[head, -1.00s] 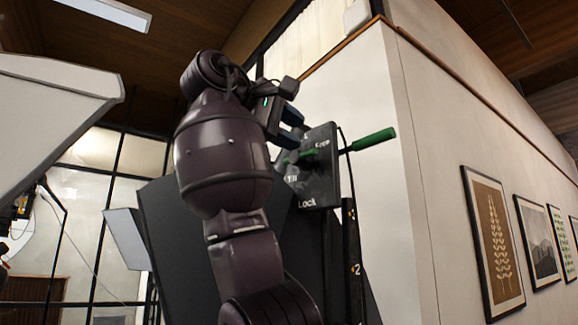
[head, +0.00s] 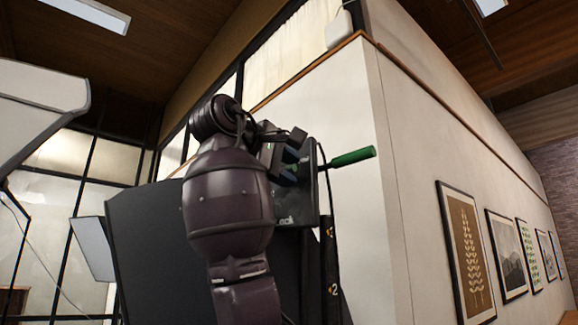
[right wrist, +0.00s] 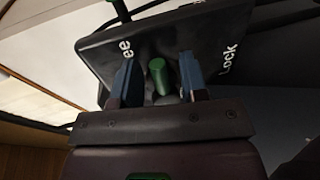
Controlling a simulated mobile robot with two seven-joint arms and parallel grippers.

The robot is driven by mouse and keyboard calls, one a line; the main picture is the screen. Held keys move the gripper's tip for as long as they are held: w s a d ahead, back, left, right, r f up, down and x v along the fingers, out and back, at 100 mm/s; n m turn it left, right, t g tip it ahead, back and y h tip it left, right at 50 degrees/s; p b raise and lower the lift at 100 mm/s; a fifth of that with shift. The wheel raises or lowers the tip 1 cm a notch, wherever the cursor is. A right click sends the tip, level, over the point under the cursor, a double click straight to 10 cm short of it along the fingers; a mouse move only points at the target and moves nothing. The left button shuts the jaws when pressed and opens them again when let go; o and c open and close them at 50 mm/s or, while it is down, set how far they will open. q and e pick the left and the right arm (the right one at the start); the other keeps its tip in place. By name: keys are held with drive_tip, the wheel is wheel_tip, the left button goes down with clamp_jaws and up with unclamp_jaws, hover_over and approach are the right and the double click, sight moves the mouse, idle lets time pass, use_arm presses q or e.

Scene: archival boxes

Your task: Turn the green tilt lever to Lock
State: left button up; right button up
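The green tilt lever (right wrist: 157,76) shows end-on in the right wrist view, sticking out from the dark panel (right wrist: 185,32). The panel has white lettering: "ee", the end of a partly hidden word, left of the lever and "Lock" to its right. My right gripper (right wrist: 158,64) is open, with one blue finger on each side of the lever and a visible gap on both sides. In the head view the right gripper (head: 290,163) is at the panel (head: 311,192) and hides the lever. My left gripper is not in view.
A longer green handle (head: 352,157) sticks out to the right behind the panel. A black upright (head: 330,270) with a "2" stands below it. A dark slanted board (head: 150,250) is left of my arm. A white wall (head: 360,110) with framed pictures (head: 465,250) is behind.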

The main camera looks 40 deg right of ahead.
drive_tip(key=shift+w+d+f, duration=0.1)
drive_tip(key=shift+d, duration=0.3)
clamp_jaws()
